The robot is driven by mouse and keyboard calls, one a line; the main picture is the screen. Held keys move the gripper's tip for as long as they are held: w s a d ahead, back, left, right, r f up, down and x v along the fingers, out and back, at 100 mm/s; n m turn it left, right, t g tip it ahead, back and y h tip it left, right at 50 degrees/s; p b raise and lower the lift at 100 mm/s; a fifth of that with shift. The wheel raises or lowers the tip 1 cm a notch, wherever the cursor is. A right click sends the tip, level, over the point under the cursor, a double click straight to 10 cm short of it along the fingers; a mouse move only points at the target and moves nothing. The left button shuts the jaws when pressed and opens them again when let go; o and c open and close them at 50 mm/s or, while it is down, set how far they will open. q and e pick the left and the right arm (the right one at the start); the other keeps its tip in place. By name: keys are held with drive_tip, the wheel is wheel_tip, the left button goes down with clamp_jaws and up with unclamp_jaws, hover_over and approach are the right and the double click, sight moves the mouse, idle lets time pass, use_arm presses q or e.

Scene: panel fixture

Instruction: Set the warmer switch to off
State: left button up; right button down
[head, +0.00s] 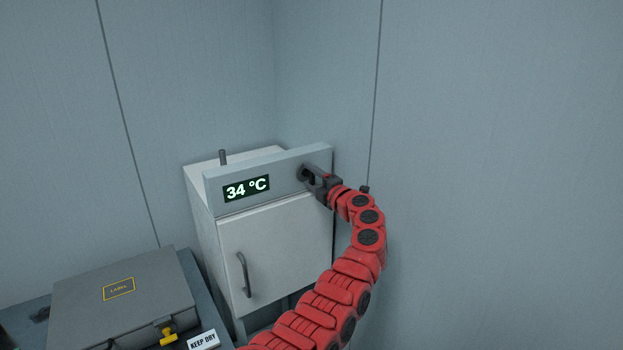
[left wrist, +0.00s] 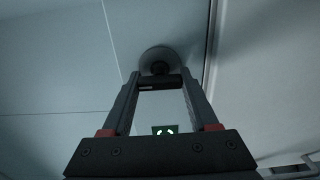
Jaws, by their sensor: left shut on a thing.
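The warmer is a pale box cabinet (head: 275,245) in the corner, with a grey top panel (head: 285,177) whose display (head: 246,188) reads 34 °C. The warmer switch (head: 303,173) is a dark round knob at the right end of that panel, partly hidden by my gripper. My left gripper (head: 311,178) reaches it from the right and is shut on it. In the left wrist view, the switch's round base (left wrist: 158,58) shows just beyond the fingertips (left wrist: 160,83), with a dark bar between them. The switch's setting cannot be read. My right gripper is not in view.
A grey case (head: 120,300) with a yellow latch lies at the lower left, beside a KEEP DRY label (head: 203,340). The cabinet door has a bar handle (head: 243,275). A short post (head: 222,157) stands at the cabinet's top. Walls are close behind and to the right.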

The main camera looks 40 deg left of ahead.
use_arm(q)
drive_tip(key=o, duration=1.4)
drive_tip(key=shift+s+d+f, duration=0.1)
drive_tip(key=shift+d, duration=0.25)
drive_tip(key=b+v, duration=0.4)
drive_tip(key=v, duration=1.2)
drive_tip(key=shift+s+d+b, duration=0.2)
drive_tip(key=shift+d+b, duration=0.05)
drive_tip(key=shift+b, duration=0.05)
